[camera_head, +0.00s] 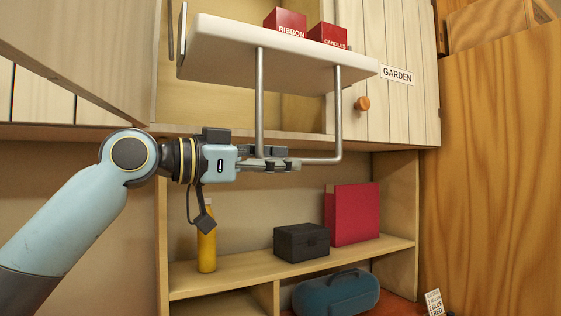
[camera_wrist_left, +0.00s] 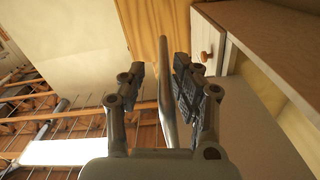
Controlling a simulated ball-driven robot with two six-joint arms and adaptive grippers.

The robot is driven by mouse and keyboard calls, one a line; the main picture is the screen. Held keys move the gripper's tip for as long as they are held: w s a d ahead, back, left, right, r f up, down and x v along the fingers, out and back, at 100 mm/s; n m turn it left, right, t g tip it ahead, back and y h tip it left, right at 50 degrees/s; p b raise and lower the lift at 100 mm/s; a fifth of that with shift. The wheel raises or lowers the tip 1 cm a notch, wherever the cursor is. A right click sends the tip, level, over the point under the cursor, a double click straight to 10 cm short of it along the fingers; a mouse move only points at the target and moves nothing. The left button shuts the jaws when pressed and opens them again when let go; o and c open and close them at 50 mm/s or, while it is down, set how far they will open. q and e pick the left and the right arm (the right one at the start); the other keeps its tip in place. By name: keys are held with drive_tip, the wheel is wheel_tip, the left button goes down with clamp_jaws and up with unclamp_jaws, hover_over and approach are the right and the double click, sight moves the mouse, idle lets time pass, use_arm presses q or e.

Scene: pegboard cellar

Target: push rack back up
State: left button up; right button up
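The pull-down rack (camera_head: 225,58) is a thick white shelf in front of an open cabinet, tilted in the picture. It bears two red boxes, the ribbon box (camera_head: 287,22) and the candles box (camera_head: 328,36). A grey U-shaped handle (camera_head: 338,110) hangs below it. My left gripper (camera_head: 275,160) is at the handle's lower bar, near its left corner. In the left wrist view the bar (camera_wrist_left: 164,75) runs between the two fingers, with a gap visible on both sides, so the gripper looks open around it. My right gripper is not in view.
A cabinet door labelled GARDEN (camera_head: 397,75) is at the right, and an open door (camera_head: 85,45) is at upper left. Below stand a yellow bottle (camera_head: 206,250), a black box (camera_head: 301,242), a red binder (camera_head: 352,214) and a blue case (camera_head: 336,294).

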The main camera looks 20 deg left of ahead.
use_arm(q)
drive_tip(key=shift+a+f, duration=0.1)
drive_tip(key=shift+a, duration=0.2)
drive_tip(key=shift+s+a, duration=0.1)
drive_tip(key=shift+s, duration=0.1)
drive_tip(key=v, duration=0.7)
idle(0.4)
